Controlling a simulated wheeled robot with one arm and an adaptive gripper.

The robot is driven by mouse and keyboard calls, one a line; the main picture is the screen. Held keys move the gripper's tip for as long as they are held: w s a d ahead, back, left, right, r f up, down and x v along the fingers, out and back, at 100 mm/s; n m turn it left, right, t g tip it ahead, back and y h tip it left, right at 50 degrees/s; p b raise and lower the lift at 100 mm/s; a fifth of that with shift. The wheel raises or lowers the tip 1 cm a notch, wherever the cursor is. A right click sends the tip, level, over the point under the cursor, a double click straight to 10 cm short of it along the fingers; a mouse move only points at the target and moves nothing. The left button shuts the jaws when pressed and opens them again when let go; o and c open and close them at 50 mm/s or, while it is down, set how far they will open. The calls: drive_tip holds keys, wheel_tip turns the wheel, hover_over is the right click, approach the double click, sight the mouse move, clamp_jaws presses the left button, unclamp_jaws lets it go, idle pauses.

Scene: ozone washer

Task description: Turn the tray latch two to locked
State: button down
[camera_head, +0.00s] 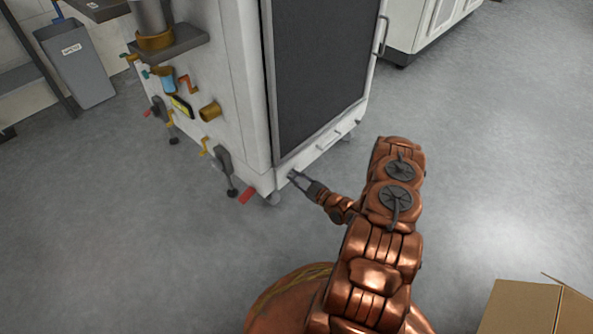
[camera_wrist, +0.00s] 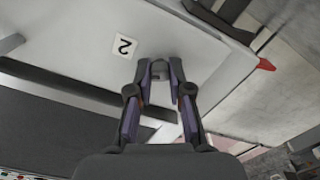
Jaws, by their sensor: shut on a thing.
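Tray latch two (camera_wrist: 159,69) is a small grey knob on the white lower panel of the washer, beside a white label with the number 2 (camera_wrist: 125,45) in the wrist view. My gripper (camera_wrist: 160,74) has its two dark fingertips closed on either side of the latch. In the head view, my gripper (camera_head: 294,176) reaches the washer's lower front corner, below the dark door. The latch is too small to make out there, and its turn angle is hard to tell.
The washer (camera_head: 240,90) has a large dark front panel (camera_head: 320,70) and a low handle (camera_head: 334,135). Pipes and valves, including a red handle (camera_head: 248,195), stick out on its left side. A cardboard box (camera_head: 520,310) sits at lower right.

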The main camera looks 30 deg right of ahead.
drive_tip(key=n+p, duration=0.3)
drive_tip(key=p, duration=0.2)
drive_tip(key=shift+a+r+n, duration=0.15)
drive_tip(key=shift+r+n, duration=0.2)
drive_tip(key=shift+n, duration=0.05)
drive_tip(key=shift+f+n+p, duration=0.2)
drive_tip(key=shift+n+p, duration=0.7)
drive_tip(key=shift+p, duration=0.25)
drive_tip(key=shift+f+n, duration=0.2)
drive_tip(key=shift+n, duration=1.5)
drive_tip(key=shift+f+n, duration=0.15)
drive_tip(key=shift+n, duration=1.55)
drive_tip(key=c, duration=1.1)
unclamp_jaws()
